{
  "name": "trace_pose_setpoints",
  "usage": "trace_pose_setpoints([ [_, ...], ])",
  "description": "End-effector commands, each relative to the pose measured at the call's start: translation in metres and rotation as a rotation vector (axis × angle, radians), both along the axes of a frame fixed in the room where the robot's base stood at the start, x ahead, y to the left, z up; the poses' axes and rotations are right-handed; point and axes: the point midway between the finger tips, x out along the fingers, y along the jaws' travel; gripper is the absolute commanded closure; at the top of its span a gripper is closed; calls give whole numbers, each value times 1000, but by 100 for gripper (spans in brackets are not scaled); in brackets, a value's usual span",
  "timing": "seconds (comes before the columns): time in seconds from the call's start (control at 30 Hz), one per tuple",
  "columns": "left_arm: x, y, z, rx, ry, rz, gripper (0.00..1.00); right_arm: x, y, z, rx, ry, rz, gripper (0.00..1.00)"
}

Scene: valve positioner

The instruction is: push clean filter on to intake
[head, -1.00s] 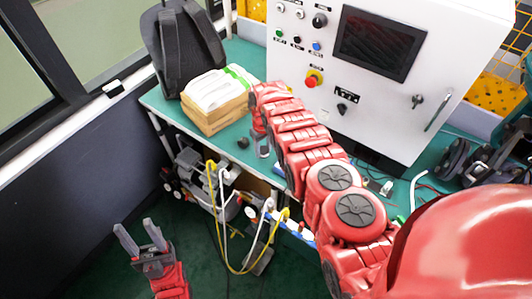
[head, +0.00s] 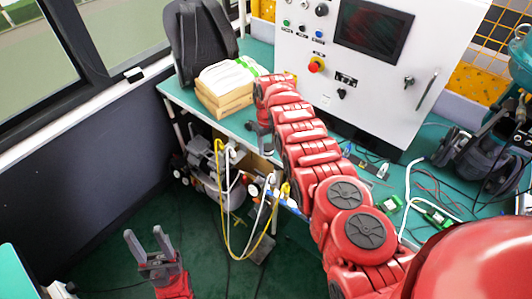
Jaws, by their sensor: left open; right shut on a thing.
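My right gripper (head: 263,140) is at the end of the red arm, low by the front edge of the green workbench. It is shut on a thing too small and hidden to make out. A small dark round thing (head: 250,125) shows on the bench just left of it. The compressor (head: 207,178) stands under the bench, below and left of the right gripper. Its intake cannot be made out. I cannot pick out the clean filter for certain. My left gripper (head: 145,236) is open and empty over the dark green floor, apart from the compressor.
Yellow and white hoses (head: 225,225) hang in front of the bench. The floor (head: 90,235) at left is mostly clear.

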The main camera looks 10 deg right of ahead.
Motion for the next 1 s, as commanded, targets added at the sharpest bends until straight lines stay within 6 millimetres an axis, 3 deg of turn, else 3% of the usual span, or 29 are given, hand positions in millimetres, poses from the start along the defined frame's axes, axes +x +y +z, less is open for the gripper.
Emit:
trace_pose_setpoints([
  [0.2,0,0,-4,0,0,0,50,3,-3,15,-1,0,-21,100],
  [1.0,0,0,-8,0,0,0,50,8,-8,37,2,-3,-54,100],
])
